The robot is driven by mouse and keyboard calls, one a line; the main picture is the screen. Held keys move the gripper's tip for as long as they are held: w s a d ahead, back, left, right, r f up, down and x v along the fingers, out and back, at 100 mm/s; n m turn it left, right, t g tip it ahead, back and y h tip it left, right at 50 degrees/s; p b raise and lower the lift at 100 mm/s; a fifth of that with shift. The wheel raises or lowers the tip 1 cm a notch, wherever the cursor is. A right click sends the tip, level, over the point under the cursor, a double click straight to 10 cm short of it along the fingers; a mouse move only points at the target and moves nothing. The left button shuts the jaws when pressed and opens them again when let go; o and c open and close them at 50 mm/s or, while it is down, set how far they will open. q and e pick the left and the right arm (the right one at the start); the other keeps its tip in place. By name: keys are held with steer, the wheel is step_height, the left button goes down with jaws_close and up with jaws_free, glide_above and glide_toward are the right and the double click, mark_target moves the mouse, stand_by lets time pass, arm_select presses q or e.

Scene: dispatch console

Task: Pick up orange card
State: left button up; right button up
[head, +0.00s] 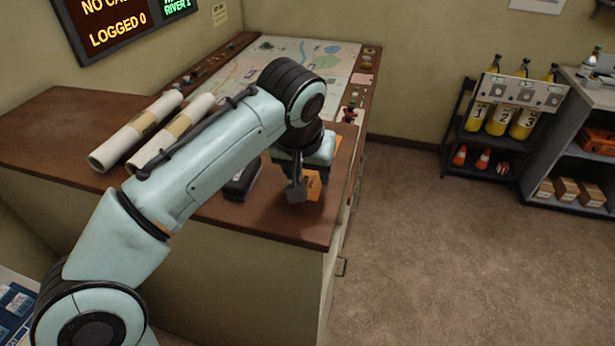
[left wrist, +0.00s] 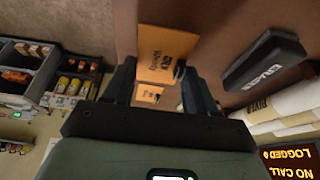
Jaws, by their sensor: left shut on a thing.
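An orange card (head: 314,188) with dark lettering shows at the front right of the brown console top, partly hidden by my left gripper. In the left wrist view the orange card (left wrist: 157,48) lies at and beyond the fingertips. My left gripper (head: 298,191) points down at the console top and is shut on this card, with its fingers (left wrist: 158,72) at the card's two sides. The head view does not show clearly whether the card is clear of the surface. A second orange piece (left wrist: 148,93) shows between the fingers in the left wrist view. My right gripper is not in view.
A black eraser (left wrist: 265,63) lies beside the card; it also shows in the head view (head: 241,184). Rolled white charts (head: 135,135) lie left of my arm. A map panel (head: 240,65) is behind. Shelves with yellow cylinders (head: 498,118) stand across open floor.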

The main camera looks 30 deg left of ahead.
mark_target(309, 182)
arm_select(q)
step_height(309, 182, up, 16)
steer(key=p, duration=0.4)
steer(key=shift+w+r, duration=0.15)
steer(key=shift+r, duration=0.05)
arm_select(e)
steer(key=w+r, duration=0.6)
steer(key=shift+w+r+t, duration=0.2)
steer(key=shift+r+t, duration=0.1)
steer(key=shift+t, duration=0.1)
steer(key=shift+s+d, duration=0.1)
